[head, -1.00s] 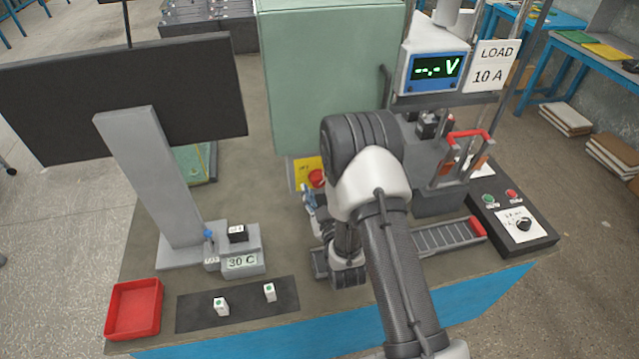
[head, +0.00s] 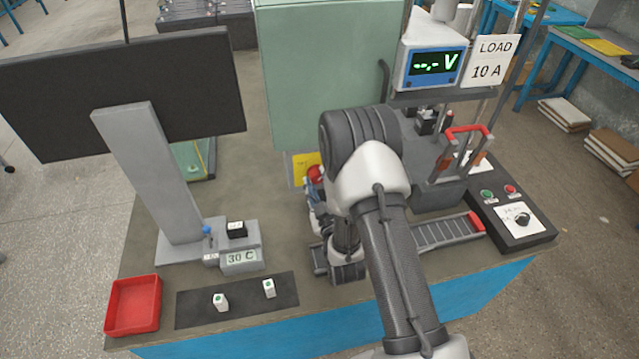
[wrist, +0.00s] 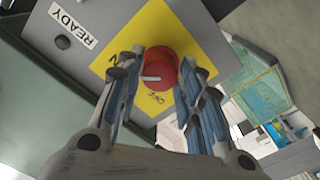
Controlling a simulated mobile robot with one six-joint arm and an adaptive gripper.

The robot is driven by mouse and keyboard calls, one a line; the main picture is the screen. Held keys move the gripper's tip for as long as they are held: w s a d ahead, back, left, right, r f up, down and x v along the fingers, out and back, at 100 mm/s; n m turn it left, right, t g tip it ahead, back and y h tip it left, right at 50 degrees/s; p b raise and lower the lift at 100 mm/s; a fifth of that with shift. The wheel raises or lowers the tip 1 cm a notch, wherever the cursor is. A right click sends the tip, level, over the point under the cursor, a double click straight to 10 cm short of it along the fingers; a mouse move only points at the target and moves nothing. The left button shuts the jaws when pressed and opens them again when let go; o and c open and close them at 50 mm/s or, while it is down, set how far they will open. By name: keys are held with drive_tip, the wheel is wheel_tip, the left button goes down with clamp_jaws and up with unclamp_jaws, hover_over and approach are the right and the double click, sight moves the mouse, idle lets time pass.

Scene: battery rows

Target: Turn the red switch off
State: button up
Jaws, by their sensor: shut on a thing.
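The red switch (wrist: 160,66) is a round knob on a yellow plate (wrist: 185,30) of a grey box, with a pale pointer line on its face. The line points left in the wrist view, between a partly hidden label at the left and the OFF label (wrist: 156,97) below the knob. In the head view my gripper (head: 314,186) is partly hidden by my arm.
The green cabinet (head: 330,80) stands behind. A monitor (head: 190,90) and a 30 C holder (head: 241,260) are at the left, with a red tray (head: 133,305) in front. A slotted rail (head: 445,234) and a black control box (head: 520,225) lie at the right.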

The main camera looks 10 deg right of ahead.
drive_tip(key=n+b, duration=0.4)
drive_tip(key=shift+n, duration=0.3)
drive_tip(key=n+b, duration=0.2)
drive_tip(key=n, duration=0.1)
drive_tip(key=shift+n, duration=0.3)
drive_tip(key=n, duration=0.4)
drive_tip(key=shift+r+n+b, duration=0.15)
drive_tip(key=shift+n+b, duration=0.15)
drive_tip(key=n, duration=0.4)
drive_tip(key=shift+n, duration=0.4)
drive_tip(key=o, duration=1.1)
drive_tip(key=shift+c, duration=0.2)
drive_tip(key=shift+s, duration=0.1)
